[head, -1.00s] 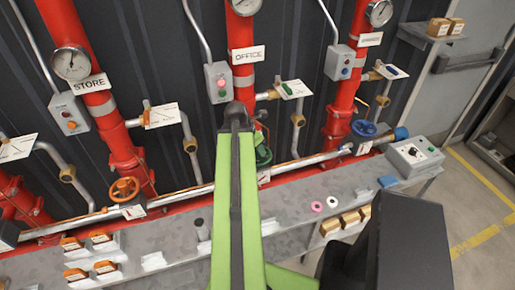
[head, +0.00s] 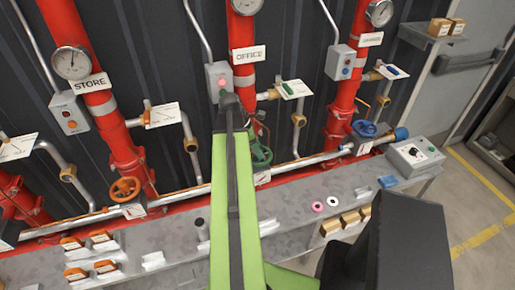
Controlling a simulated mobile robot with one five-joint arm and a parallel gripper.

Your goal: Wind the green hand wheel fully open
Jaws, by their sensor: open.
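The green hand wheel (head: 262,156) is on the pipe below the OFFICE sign, just right of my arm. My arm covers its left part. My green arm reaches up the middle of the head view, with its dark wrist end just left of and above the wheel. A small dark part of my gripper (head: 259,124) shows beside the arm, above the wheel. The rest of it is hidden behind the arm, so I cannot see whether it touches the wheel. No held thing shows.
An orange hand wheel (head: 125,189) is on the left and a blue one (head: 365,129) on the right. The OFFICE button box (head: 219,80) is close to my wrist. A grey bench (head: 290,215) below holds a control box (head: 415,156) and small items.

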